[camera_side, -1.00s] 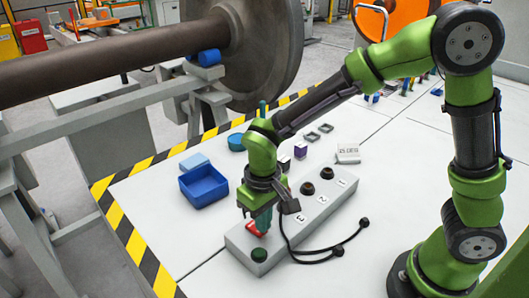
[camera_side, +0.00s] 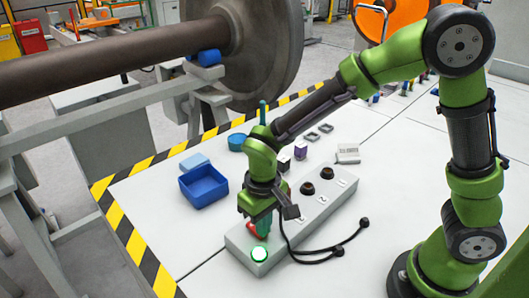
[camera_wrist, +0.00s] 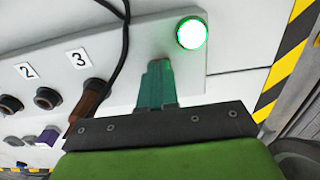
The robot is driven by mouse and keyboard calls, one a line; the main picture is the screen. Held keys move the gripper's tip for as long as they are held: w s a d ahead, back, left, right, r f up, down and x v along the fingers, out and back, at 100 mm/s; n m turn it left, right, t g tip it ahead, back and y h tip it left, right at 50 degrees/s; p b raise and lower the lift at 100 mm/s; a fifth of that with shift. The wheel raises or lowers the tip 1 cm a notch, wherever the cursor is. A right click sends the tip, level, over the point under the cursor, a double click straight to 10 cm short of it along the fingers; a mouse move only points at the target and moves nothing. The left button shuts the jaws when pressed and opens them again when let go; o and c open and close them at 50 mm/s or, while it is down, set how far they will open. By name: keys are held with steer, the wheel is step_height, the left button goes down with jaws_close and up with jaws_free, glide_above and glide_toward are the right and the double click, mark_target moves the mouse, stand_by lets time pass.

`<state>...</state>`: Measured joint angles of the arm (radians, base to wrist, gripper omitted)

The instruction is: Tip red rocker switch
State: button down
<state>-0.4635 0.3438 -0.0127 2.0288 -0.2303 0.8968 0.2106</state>
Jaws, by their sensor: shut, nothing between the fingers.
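The red rocker switch (camera_side: 253,231) sits on the long grey panel box (camera_side: 238,237), near its front end, in the side view. My gripper (camera_side: 264,228) points down with its teal fingers shut, right at the switch, and covers part of it. I cannot tell if the fingertips still touch it. In the wrist view my shut fingers (camera_wrist: 157,72) reach over the panel and the switch is mostly hidden behind them. The round indicator lamp (camera_side: 260,254) beside the switch glows green; it also shows bright in the wrist view (camera_wrist: 191,33).
Black round sockets (camera_side: 327,174) with number labels line the panel. A black cable (camera_side: 330,252) loops beside it on the white table. A blue tray (camera_side: 203,187) stands to the left. Striped yellow and black tape (camera_side: 130,238) marks the table edge.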

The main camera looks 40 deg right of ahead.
step_height(320, 180, up, 7)
stand_by(0.8)
steer(key=shift+f, duration=0.15)
steer(key=s+d+r+m+t+y, duration=0.2)
steer(key=s+d+r+m+t, duration=0.2)
steer(key=s+d+r+t, duration=0.3)
steer(key=s+d+r, duration=0.2)
steer(key=d+r, duration=0.2)
steer(key=d, duration=0.1)
steer(key=shift+s+d+r, duration=0.15)
steer(key=shift+d, duration=0.25)
